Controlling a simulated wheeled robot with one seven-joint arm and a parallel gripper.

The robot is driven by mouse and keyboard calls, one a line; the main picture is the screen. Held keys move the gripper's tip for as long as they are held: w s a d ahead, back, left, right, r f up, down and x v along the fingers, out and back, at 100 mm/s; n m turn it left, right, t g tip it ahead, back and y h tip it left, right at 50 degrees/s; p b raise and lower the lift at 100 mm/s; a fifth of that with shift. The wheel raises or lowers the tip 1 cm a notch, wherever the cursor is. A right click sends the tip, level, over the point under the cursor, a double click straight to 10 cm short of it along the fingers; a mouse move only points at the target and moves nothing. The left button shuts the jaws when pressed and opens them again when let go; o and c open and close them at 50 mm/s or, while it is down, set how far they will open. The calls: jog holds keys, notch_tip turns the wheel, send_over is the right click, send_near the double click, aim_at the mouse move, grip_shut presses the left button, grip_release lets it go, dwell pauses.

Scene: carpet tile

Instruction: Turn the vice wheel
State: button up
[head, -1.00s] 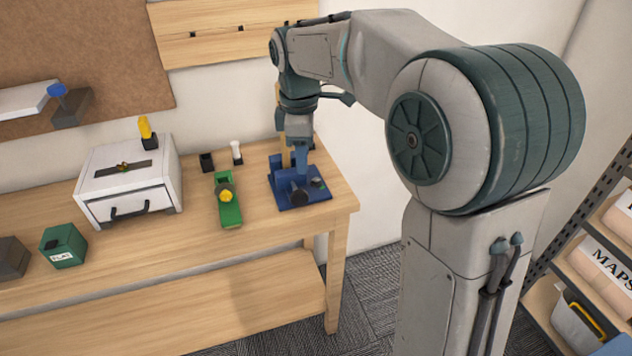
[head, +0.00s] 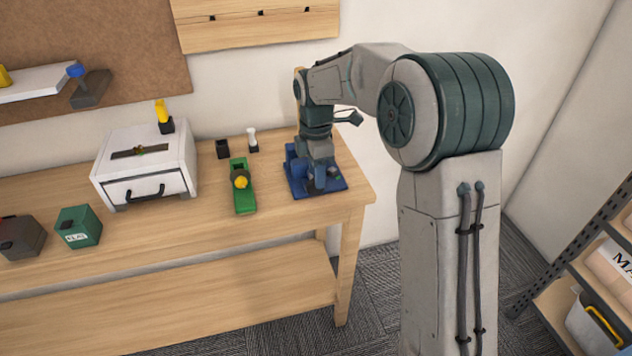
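The blue vice (head: 327,184) stands on the right end of the wooden workbench, near its corner. My gripper (head: 318,183) points down over the vice, at its front part. The gripper's fingers are small and dark here and blend with the vice, so I cannot tell if they are open or shut. The vice wheel is not clearly visible; my gripper and wrist cover the part where the front of the vice is.
On the workbench (head: 210,243), a green tool with a yellow knob (head: 243,190) lies left of the vice. Further left are a white drawer box (head: 145,172) and a green box (head: 78,226). A shelf rack (head: 560,285) stands at the right. Carpet is free before the bench.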

jog(key=shift+f, duration=1.7)
